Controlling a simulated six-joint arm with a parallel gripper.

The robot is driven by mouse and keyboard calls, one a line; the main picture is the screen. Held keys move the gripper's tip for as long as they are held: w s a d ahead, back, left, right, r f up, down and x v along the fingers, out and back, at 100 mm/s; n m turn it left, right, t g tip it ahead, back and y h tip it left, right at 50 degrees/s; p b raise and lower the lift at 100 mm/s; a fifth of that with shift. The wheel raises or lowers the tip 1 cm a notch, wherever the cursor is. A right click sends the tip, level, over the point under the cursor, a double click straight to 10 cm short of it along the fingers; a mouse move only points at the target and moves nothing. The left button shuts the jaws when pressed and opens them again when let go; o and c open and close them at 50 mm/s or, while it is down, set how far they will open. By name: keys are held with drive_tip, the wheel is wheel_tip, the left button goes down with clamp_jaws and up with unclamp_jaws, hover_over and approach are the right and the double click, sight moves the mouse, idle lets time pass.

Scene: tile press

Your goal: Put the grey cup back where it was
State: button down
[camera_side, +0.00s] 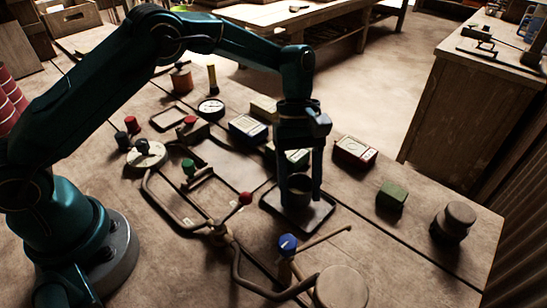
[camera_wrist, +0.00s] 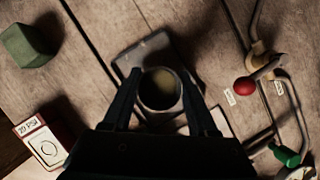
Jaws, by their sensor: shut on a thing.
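The grey cup (camera_side: 299,186) is between the two fingers of my gripper (camera_side: 301,197), which is shut on it. In the wrist view my gripper (camera_wrist: 160,92) has a finger on each side of the cup's round rim (camera_wrist: 160,105), and the cup's dark inside shows. The cup is upright over a dark, shallow square tray (camera_side: 325,217). The tray also shows in the wrist view (camera_wrist: 145,50), behind and under the cup. I cannot tell whether the cup's base touches the tray.
A bent pipe frame with a red knob (camera_side: 245,198) and a blue knob (camera_side: 288,242) stands left and in front of the tray. A green block (camera_side: 391,195), a dark round weight (camera_side: 455,220) and a red meter (camera_side: 355,152) are to the right. Bare table lies between tray and block.

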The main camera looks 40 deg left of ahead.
drive_tip(key=shift+f, duration=0.2)
drive_tip(key=shift+c, duration=0.9)
unclamp_jaws()
